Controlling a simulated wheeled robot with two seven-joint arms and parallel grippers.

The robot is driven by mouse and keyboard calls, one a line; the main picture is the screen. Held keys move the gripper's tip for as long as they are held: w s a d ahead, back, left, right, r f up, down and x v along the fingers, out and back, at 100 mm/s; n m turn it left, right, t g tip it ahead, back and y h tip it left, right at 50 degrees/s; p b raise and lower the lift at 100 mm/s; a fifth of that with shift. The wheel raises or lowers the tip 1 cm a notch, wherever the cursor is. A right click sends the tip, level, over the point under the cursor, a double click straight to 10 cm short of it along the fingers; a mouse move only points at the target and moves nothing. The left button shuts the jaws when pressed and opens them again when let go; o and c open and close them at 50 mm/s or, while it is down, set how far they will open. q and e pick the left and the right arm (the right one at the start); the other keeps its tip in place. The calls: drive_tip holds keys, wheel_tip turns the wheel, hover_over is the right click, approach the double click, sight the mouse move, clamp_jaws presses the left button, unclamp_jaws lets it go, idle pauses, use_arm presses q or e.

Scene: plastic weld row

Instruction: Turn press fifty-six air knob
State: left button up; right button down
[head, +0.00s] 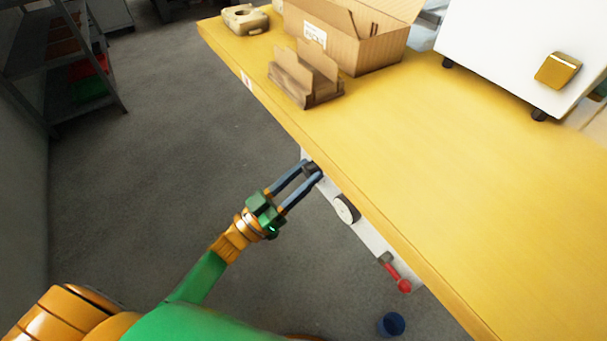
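A white panel (376,240) hangs under the front edge of the yellow table. A dark knob (312,169) is at its far end, partly hidden by my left gripper. My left gripper (311,170) reaches in from the lower left with its two blue-grey fingers apart, one on each side of the knob. I cannot tell whether the fingers press on it. A round white gauge (346,209) and a red-tipped lever (400,281) are on the same panel, nearer to me. My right gripper is not in view.
The yellow table (430,180) carries an open cardboard box (365,50), a smaller brown carton piece (310,85), a beige part (245,18) and a white machine (500,45). A blue cup-like object (391,324) is below the panel. Grey floor is clear at left; a shelf (65,65) stands beyond.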

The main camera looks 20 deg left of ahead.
use_arm(q)
clamp_jaws()
